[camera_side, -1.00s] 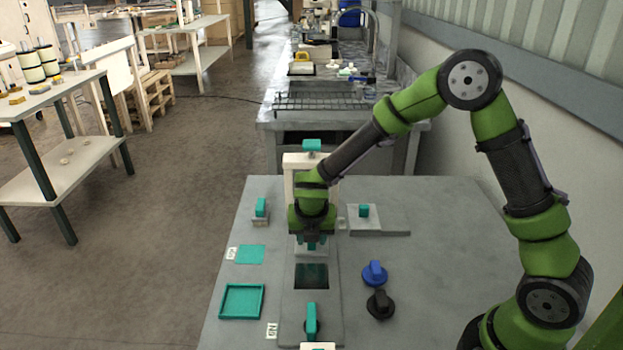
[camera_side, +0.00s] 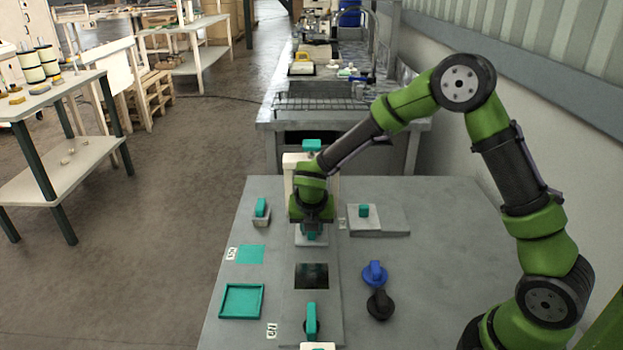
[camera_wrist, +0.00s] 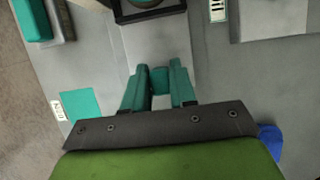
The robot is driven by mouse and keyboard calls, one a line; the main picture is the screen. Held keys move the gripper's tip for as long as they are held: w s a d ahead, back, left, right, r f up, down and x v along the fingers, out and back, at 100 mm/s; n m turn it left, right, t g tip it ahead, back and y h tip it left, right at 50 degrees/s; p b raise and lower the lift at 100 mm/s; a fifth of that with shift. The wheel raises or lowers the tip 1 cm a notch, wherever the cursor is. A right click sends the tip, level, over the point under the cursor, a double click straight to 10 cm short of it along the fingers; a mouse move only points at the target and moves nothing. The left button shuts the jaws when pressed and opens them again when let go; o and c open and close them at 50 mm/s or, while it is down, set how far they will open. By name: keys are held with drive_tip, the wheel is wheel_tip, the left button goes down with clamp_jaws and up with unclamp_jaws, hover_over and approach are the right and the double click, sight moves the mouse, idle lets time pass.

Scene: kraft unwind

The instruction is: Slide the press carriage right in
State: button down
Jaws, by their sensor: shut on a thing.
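The press carriage (camera_side: 312,241) is a pale grey block with a teal handle, low at the foot of the cream press frame (camera_side: 297,159) in the side view. My gripper (camera_side: 311,231) points down and is shut on the carriage's handle. In the wrist view, my gripper (camera_wrist: 158,75) has its two teal fingers either side of the teal handle (camera_wrist: 160,79). My wrist hides much of the frame's opening in the side view, so how deep the carriage sits is hard to tell.
A dark square (camera_side: 311,276) and a teal lever (camera_side: 311,319) lie in front on the grey track. Left are a teal tray (camera_side: 222,302) and teal square (camera_side: 250,254). Right are a blue knob (camera_side: 375,272), a black knob (camera_side: 380,303) and a teal-handled block (camera_side: 364,211).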

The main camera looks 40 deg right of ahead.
drive_tip(key=c, duration=1)
unclamp_jaws()
drive_tip(key=shift+w+d, duration=0.15)
drive_tip(key=v, duration=1.7)
drive_tip(key=shift+f, duration=0.1)
